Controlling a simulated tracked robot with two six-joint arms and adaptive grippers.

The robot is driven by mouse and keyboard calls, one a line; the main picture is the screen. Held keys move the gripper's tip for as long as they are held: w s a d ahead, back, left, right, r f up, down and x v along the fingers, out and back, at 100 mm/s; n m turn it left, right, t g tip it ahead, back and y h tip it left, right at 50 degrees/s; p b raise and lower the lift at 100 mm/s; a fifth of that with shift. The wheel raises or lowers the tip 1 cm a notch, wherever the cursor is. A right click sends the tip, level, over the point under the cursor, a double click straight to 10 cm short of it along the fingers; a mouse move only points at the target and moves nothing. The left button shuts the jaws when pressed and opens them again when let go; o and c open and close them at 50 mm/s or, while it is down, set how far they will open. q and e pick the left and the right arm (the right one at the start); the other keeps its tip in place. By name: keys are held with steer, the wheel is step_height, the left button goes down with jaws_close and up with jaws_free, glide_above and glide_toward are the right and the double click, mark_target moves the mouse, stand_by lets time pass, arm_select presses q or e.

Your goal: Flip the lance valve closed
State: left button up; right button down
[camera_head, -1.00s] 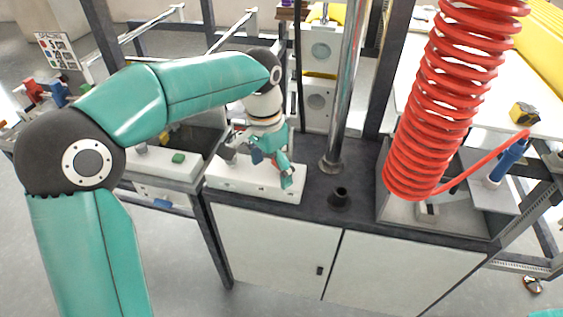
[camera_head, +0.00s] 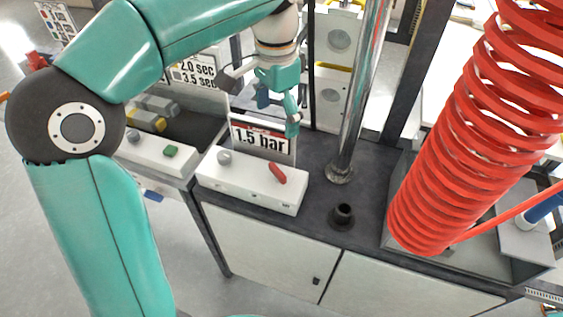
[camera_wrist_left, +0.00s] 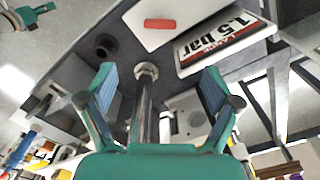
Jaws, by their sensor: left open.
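The lance valve's lever is red (camera_head: 277,172) and lies slanted on top of a white box (camera_head: 248,188). It also shows at the top of the left wrist view (camera_wrist_left: 160,23). A sign reading "1.5 bar" (camera_head: 262,141) stands behind the box. My left gripper (camera_head: 278,108) hangs above and behind the lever, in front of the sign's upper edge, apart from the lever. In the left wrist view its two fingers (camera_wrist_left: 157,88) are spread with nothing held between them. A small teal part at that view's upper left may belong to my right arm; its jaws are unclear.
A grey knob (camera_head: 224,157) sits left of the lever. A metal pole (camera_head: 357,110) and a black cup (camera_head: 343,215) stand to the right. A large red coiled hose (camera_head: 465,150) hangs farther right. A second white box with a green switch (camera_head: 171,151) stands left.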

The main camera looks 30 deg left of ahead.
mark_target(277, 169)
arm_select(q)
step_height(277, 169, down, 16)
steer(key=shift+r+b, duration=0.1)
steer(key=shift+b, duration=0.6)
steer(key=c, duration=1.1)
steer(key=shift+c, duration=0.2)
steer(key=shift+n, duration=0.5)
steer(key=n, duration=0.3)
steer(key=shift+a+b, duration=0.1)
steer(key=shift+b, duration=0.2)
steer(key=shift+n, duration=1.6)
